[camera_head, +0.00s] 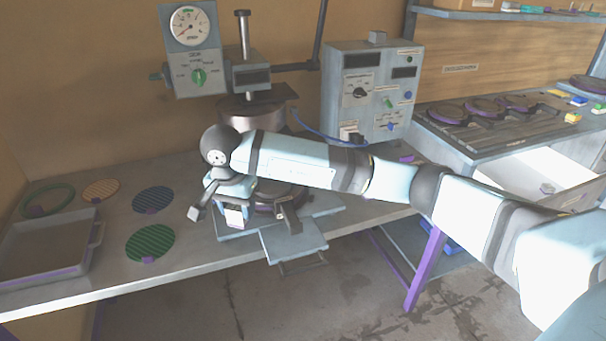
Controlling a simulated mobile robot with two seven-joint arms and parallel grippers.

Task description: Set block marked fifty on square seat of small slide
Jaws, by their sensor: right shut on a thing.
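My right gripper (228,204) comes in from the right and points down over the bench, left of the press base. It is shut on a small block with a pale face (235,217), which shows just under the wrist; its marking is too small to read. The fingers are partly hidden by the wrist. The small slide (294,241) is a grey-blue plate that sticks out over the bench's front edge, to the right of and below the gripper. Its square outer part is bare. The block is apart from that part. My left gripper is not in view.
The press (245,105) with a dial gauge stands behind my arm, beside a control box (370,90). A grey tray (50,250) and round discs, such as a green one (150,243), lie at left. A side bench (480,130) holds dark rings.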

